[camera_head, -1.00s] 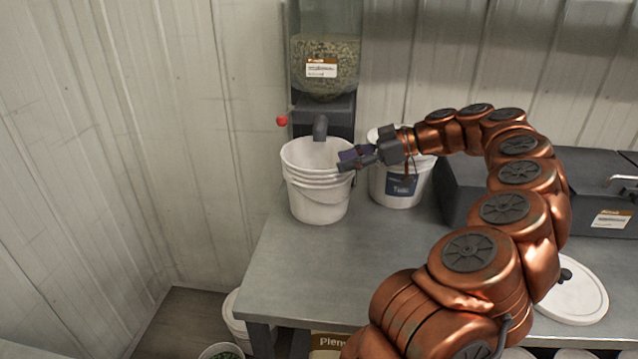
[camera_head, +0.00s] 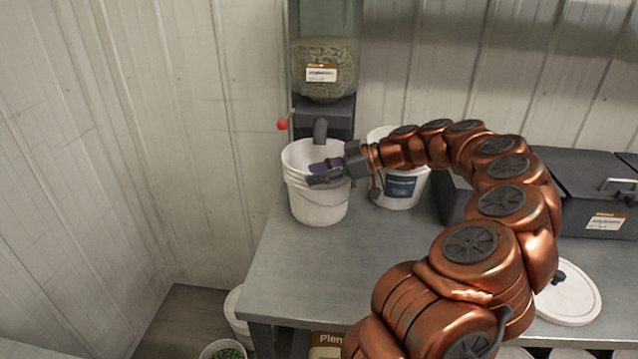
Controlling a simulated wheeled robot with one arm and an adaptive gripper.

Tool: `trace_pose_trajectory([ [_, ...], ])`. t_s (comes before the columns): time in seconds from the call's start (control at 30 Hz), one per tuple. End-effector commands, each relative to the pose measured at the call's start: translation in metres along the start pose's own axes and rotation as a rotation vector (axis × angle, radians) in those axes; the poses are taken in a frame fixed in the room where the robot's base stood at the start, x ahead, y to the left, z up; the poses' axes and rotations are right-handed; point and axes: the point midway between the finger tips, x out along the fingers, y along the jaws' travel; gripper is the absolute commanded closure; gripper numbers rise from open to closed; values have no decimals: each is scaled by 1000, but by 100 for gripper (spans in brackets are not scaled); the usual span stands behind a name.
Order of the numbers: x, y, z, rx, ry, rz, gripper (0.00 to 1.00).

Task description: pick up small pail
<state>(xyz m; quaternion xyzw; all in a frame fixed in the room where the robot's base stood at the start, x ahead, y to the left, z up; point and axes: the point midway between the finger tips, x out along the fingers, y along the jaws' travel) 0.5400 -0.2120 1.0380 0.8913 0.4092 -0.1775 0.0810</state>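A white pail (camera_head: 318,207) stands upright on the grey table under the spout of a seed dispenser. My gripper (camera_head: 313,173) reaches in from the right, its dark fingers over the pail's right rim and pointing left across the opening. The fingers look spread apart, with nothing visible between them. I cannot tell whether they touch the rim. A second white pail (camera_head: 404,190) with a blue label stands to the right and behind, partly hidden by my arm.
The dispenser (camera_head: 324,75) with its red knob (camera_head: 282,125) stands against the wall. A dark case (camera_head: 594,190) and a white lid (camera_head: 568,294) lie at the right. The table (camera_head: 330,270) is clear in front of the pails. Another white pail (camera_head: 224,348) stands on the floor.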

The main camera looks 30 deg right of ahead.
Motion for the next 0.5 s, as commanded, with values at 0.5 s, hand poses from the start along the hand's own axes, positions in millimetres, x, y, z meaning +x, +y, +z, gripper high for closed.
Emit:
trace_pose_trajectory([
  [0.5, 10, 0, 0, 0, 1, 0, 80],
])
